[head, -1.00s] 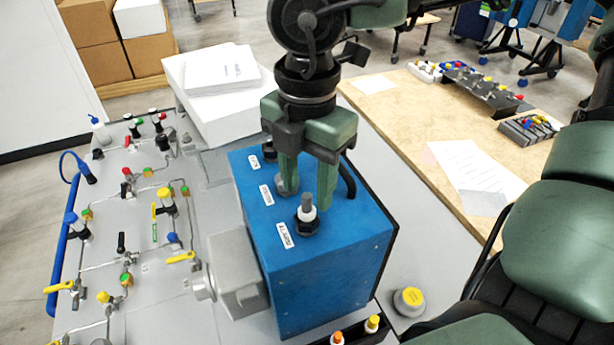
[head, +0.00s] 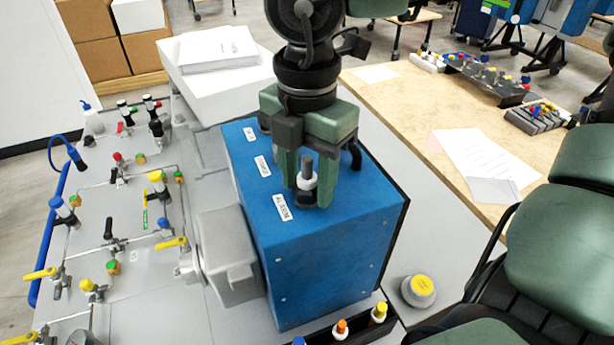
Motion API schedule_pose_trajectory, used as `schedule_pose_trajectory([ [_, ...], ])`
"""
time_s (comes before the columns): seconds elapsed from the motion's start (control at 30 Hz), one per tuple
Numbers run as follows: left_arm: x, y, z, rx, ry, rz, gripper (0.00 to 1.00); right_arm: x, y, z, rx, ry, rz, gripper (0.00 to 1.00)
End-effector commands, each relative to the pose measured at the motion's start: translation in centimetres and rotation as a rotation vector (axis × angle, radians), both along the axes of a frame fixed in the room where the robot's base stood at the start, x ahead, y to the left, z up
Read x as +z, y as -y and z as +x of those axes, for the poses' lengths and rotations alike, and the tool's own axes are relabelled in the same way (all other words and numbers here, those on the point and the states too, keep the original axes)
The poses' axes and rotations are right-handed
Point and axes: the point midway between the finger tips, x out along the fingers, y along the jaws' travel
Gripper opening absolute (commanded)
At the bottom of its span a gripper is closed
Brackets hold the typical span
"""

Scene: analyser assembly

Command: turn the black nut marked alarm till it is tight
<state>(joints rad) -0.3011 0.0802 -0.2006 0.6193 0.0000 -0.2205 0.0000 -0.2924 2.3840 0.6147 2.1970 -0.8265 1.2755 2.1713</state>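The black nut (head: 305,200) sits on top of the blue box (head: 320,270), beside the label that seems to read alarm (head: 281,206). A white collar and a grey stem (head: 307,168) rise from it. My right gripper (head: 309,197) points down at it, with one green finger on the left and one on the right of the nut and stem. The fingers stand apart; I cannot tell whether they touch the nut, which they partly hide. My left gripper is not in view.
Two more labels and fittings line the box top, partly behind my gripper. A black hose or handle (head: 355,157) stands close to its right. A grey housing (head: 227,255) adjoins the box's left side. A panel of tubes and valves (head: 140,265) lies further left.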

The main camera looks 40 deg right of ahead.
Motion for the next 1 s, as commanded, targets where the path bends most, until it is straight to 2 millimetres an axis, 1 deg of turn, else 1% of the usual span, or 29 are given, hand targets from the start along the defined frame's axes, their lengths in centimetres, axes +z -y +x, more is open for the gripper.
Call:
schedule_pose_trajectory([
  [0.03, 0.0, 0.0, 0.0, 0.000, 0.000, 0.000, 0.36, 0.0, 0.0, 0.0, 0.000, 0.000, 0.000, 0.32],
  [0.13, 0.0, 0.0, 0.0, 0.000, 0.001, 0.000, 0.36, 0.0, 0.0, 0.0, 0.000, 0.000, 0.000, 0.04],
  [0.17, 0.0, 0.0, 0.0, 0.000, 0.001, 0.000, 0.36, 0.0, 0.0, 0.0, 0.000, 0.000, 0.000, 0.00],
  [0.27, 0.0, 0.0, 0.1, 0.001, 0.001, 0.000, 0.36, 0.0, 0.0, 0.0, -0.001, 0.000, 0.000, 0.00],
  [0.37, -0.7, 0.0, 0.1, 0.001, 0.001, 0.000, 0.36, -0.3, 0.0, 0.0, -0.031, 0.002, -0.001, 0.00],
  [0.5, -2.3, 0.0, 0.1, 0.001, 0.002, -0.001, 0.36, -0.5, 0.0, 0.1, -0.139, 0.005, -0.002, 0.00],
  [0.8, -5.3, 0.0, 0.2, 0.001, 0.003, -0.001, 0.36, -0.4, 0.0, 0.1, -0.414, 0.006, -0.002, 0.00],
  [0.9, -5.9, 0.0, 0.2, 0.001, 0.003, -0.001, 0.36, -0.3, 0.0, 0.0, -0.496, 0.003, 0.000, 0.00],
  [1.0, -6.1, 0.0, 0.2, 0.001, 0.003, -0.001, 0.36, -0.1, 0.0, 0.0, -0.545, 0.002, 0.001, 0.00],
])
